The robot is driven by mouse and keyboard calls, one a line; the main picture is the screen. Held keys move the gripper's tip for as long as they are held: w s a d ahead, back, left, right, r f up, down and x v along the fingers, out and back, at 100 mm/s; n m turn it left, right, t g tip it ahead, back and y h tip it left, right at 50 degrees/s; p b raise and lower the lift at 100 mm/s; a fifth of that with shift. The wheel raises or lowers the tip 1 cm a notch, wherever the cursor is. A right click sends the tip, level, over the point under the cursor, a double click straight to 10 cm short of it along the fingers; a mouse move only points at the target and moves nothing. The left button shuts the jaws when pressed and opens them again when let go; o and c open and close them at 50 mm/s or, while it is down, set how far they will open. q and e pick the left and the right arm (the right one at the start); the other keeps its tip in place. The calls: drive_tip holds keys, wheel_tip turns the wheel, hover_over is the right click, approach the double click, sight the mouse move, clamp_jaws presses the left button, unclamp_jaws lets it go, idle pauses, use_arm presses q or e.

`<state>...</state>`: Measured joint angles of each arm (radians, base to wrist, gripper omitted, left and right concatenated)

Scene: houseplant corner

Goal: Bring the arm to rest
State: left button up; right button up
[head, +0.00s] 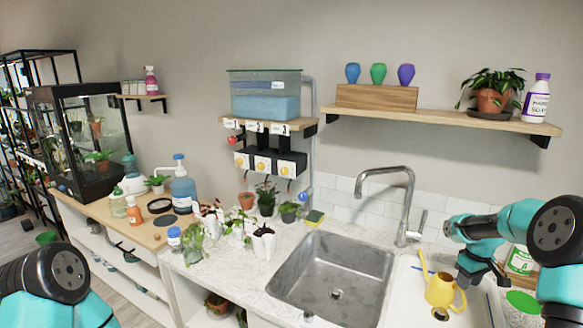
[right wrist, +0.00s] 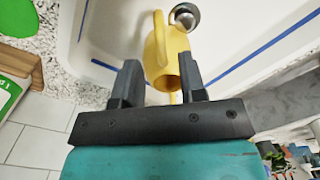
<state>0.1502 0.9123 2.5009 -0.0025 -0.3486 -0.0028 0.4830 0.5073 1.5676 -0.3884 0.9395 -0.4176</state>
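My right gripper (head: 481,284) hangs at the right of the head view, above the right edge of the white basin. In the right wrist view its two dark fingers (right wrist: 160,80) stand apart with nothing gripped between them. A yellow watering can (head: 441,291) stands in the white basin, just left of the gripper. It also shows in the right wrist view (right wrist: 171,52), beyond the fingertips. My left arm shows at the lower left of the head view, but its gripper is out of frame.
The white basin (right wrist: 99,35) has blue lines and a drain. The steel sink (head: 333,270) and tall faucet (head: 407,205) stand left of it. A green-labelled container (head: 519,261) is close to my right arm. Potted plants crowd the counter's left; a shelf (head: 440,118) is above.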

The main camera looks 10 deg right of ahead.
sight(464, 295)
wheel_tip(464, 295, up, 4)
drive_tip(key=shift+r, duration=0.15)
wheel_tip(464, 295, down, 12)
drive_tip(key=shift+f, duration=0.25)
wheel_tip(464, 295, up, 3)
drive_tip(key=shift+r, duration=0.4)
drive_tip(key=shift+s+a+r, duration=0.15)
drive_tip(key=shift+s+a, duration=0.1)
drive_tip(key=shift+w+d, duration=0.1)
idle(1.0)
